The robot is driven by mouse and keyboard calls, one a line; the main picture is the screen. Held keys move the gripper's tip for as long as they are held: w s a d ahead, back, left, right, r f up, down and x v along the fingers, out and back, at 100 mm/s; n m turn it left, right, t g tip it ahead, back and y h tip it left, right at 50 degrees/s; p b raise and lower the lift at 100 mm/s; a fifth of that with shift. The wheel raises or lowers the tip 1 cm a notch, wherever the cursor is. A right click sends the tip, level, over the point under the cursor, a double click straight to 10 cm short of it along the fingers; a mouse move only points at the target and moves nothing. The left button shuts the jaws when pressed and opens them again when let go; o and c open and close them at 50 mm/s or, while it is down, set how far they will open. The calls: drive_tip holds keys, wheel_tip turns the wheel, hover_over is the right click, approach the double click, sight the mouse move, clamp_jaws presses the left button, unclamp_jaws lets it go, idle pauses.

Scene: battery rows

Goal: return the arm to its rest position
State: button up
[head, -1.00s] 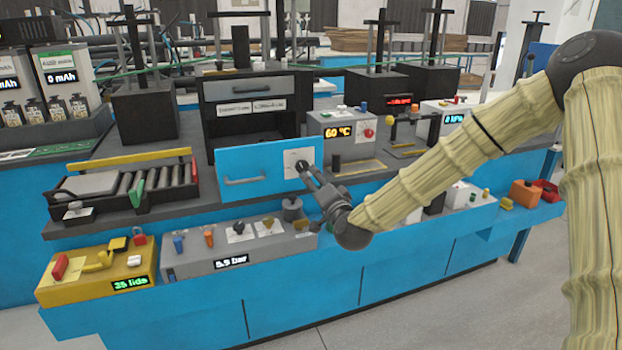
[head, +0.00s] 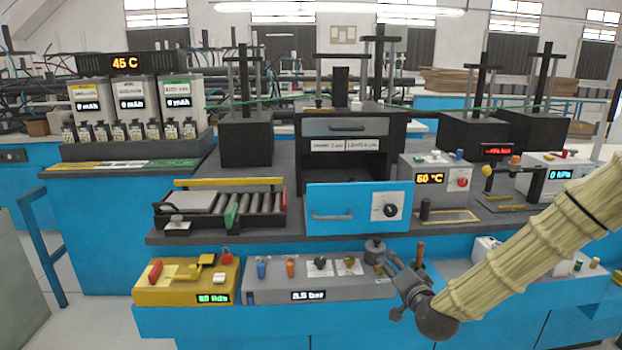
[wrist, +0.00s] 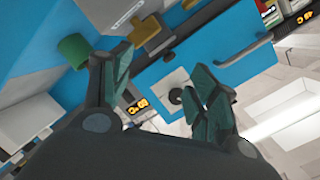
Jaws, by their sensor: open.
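My gripper (head: 392,274) is in front of the bench in the head view, low and right of the blue drawer front (head: 338,212). My arm (head: 530,255), in a pale yellow sleeve, comes in from the right edge. In the wrist view the two fingers of my gripper (wrist: 160,95) stand apart with nothing between them. Behind them the wrist view shows the blue drawer front (wrist: 215,55) with its black knob, apart from the fingers.
A grey control box (head: 290,290) reading a bar value sits left of my gripper, and a yellow box (head: 180,291) farther left. A 60 °C unit (head: 436,190) stands above on the bench. Open floor lies at the far left.

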drive_tip(key=s+a+f+n+g+p, duration=0.2)
drive_tip(key=s+f+g, duration=0.2)
drive_tip(key=s+f, duration=0.65)
drive_tip(key=s+a+f+n+g+p, duration=0.2)
drive_tip(key=s+a+f+n+g, duration=0.15)
drive_tip(key=s+f, duration=0.65)
drive_tip(key=s+d+f+n+g+p, duration=0.1)
drive_tip(key=s+f+g, duration=0.1)
drive_tip(key=s, duration=0.7)
drive_tip(key=s+d+f+n+g+h+p, duration=0.1)
drive_tip(key=s+f+g, duration=0.2)
drive_tip(key=s, duration=0.6)
drive_tip(key=s+d+f+n+g+p, duration=0.1)
drive_tip(key=s+f+g+p, duration=0.1)
drive_tip(key=s, duration=0.7)
wheel_tip(320, 180, down, 2)
drive_tip(key=shift+s+d+f+n+g, duration=0.1)
drive_tip(key=shift+s+d+n+g, duration=0.2)
drive_tip(key=shift+g, duration=0.25)
